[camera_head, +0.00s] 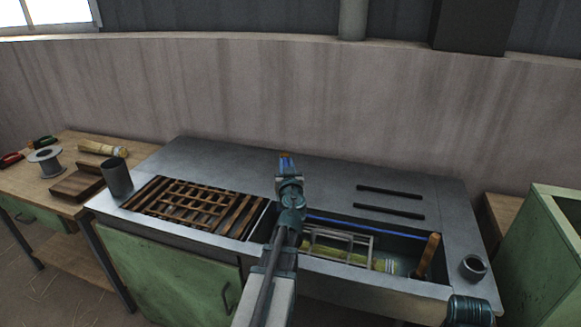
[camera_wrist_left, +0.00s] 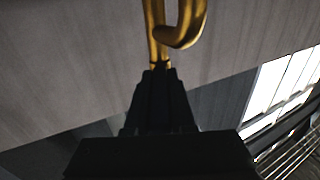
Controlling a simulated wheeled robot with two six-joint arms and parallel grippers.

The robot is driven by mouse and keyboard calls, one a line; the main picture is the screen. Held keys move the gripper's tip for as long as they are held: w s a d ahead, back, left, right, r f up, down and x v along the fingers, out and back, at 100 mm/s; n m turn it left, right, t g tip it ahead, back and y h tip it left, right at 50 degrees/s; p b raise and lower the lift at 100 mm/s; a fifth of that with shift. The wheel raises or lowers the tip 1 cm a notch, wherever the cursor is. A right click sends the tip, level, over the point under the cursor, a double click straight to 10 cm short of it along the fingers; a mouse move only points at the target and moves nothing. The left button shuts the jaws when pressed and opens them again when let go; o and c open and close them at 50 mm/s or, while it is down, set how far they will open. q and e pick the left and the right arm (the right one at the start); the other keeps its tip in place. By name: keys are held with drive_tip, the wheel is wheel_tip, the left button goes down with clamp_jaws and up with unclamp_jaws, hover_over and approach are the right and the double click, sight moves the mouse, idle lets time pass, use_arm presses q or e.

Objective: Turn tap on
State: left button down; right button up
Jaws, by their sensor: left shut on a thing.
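The brass tap (camera_wrist_left: 157,35) shows in the left wrist view, with a hooked spout at its right. In the head view my left arm hides most of it. My left gripper (camera_head: 286,166) is at the back edge of the sink, near the middle of the counter. In the left wrist view, its dark fingers (camera_wrist_left: 158,78) are shut on the lower part of the tap. I cannot tell which part of the tap is between the fingers.
The sink basin (camera_head: 310,258) holds a rack (camera_head: 340,243) and a wooden-handled brush (camera_head: 428,255). A slatted wooden rack (camera_head: 190,205) lies at left beside a dark cup (camera_head: 117,177). Two black bars (camera_head: 389,210) lie behind the basin. A small pot (camera_head: 473,268) stands at right.

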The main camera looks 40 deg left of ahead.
use_arm(q)
drive_tip(key=shift+s+a+t+h, duration=0.1)
drive_tip(key=shift+t+h, duration=0.2)
drive_tip(key=shift+h, duration=0.1)
use_arm(e)
drive_tip(key=shift+s+d, duration=0.15)
drive_tip(key=shift+s, duration=0.2)
use_arm(q)
drive_tip(key=shift+m, duration=0.3)
drive_tip(key=c, duration=0.8)
unclamp_jaws()
drive_tip(key=shift+o, duration=0.2)
